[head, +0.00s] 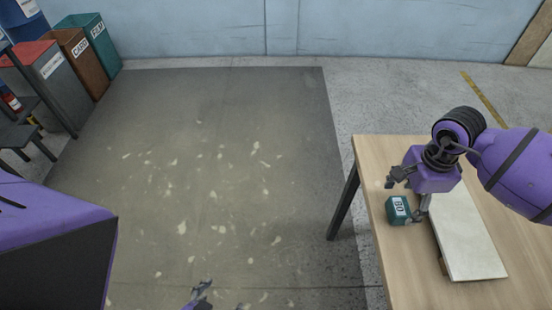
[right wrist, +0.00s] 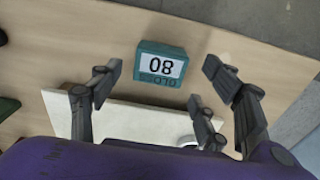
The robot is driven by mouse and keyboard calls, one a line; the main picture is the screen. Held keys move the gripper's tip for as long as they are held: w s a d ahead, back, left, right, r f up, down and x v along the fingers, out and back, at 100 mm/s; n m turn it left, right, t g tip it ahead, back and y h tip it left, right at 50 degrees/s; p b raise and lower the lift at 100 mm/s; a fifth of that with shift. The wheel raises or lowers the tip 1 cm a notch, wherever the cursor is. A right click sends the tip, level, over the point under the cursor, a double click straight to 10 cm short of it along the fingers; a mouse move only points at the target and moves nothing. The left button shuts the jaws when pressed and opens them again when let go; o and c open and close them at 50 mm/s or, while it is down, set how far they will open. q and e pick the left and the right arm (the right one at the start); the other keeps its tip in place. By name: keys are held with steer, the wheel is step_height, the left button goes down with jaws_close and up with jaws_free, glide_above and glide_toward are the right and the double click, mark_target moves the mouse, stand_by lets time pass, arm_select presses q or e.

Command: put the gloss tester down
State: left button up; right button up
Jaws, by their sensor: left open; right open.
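The gloss tester is a small teal box (head: 398,211) with a white label. It rests on the wooden table (head: 375,158) near its left edge, beside a pale panel. My right gripper (head: 405,198) is open just above and beside it. My left gripper (head: 215,301) is open and empty at the bottom edge of the head view, over the floor, partly cut off.
The pale flat panel (head: 468,240) lies on the table, close to the gloss tester. Grey, brown and teal bins (head: 90,38) stand at the far left by the blue wall. The floor left of the table is clear.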

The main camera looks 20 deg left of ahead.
mark_target(402, 207)
step_height(402, 207, up, 8)
steer(key=shift+f, duration=0.1)
stand_by(0.4)
